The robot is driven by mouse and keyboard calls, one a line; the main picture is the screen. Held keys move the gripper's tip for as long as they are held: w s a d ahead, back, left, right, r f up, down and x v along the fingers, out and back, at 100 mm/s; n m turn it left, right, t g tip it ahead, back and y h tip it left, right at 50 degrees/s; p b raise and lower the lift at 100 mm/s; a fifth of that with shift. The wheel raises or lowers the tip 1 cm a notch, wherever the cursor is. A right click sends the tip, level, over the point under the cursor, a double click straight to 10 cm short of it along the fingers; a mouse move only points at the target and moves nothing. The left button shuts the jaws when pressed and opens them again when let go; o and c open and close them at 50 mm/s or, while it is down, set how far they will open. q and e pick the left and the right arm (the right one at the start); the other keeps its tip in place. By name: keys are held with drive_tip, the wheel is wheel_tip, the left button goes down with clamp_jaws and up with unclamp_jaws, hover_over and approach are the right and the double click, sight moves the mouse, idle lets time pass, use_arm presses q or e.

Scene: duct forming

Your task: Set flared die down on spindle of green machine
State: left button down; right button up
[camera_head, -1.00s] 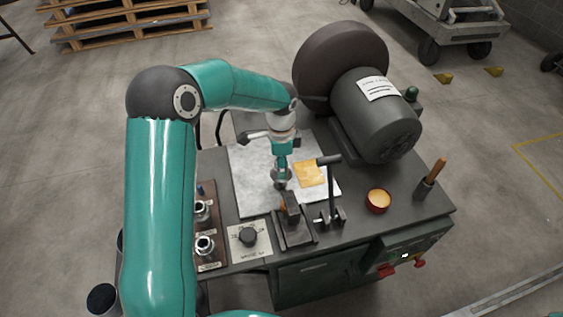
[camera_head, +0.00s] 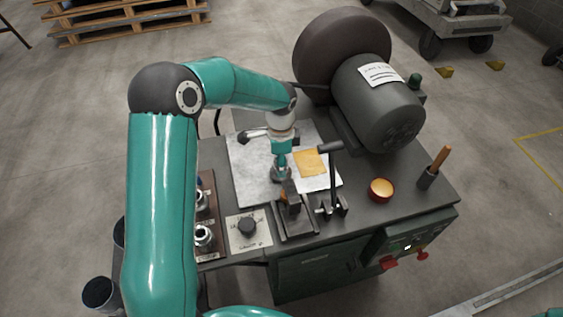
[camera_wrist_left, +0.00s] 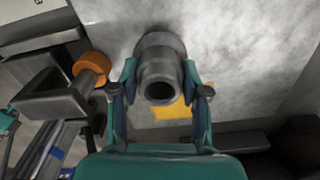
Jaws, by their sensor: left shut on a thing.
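My left gripper (camera_head: 281,163) points down over the light sheet on the bench of the green machine (camera_head: 330,272). It is shut on the flared die (camera_wrist_left: 160,80), a grey metal ring-like piece with a dark round bore and a wider far end. In the left wrist view both fingers of the gripper (camera_wrist_left: 160,67) flank the die. Whether the die touches the sheet below cannot be told. An orange-brown round piece (camera_wrist_left: 91,68) sits on a dark fixture to the left of the die. I cannot make out the spindle for certain. My right gripper is not in view.
A lever press (camera_head: 331,180) stands just right of the dark fixture. A large grey motor (camera_head: 375,115) fills the back right. An orange cup (camera_head: 381,189) and a wooden-handled tool (camera_head: 439,158) stand at right. A yellow square (camera_head: 310,163) lies on the light sheet (camera_head: 248,165).

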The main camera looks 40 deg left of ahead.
use_arm(q)
drive_tip(key=shift+f, duration=0.25)
drive_tip(key=shift+c, duration=2.4)
unclamp_jaws()
wheel_tip(320, 180, up, 12)
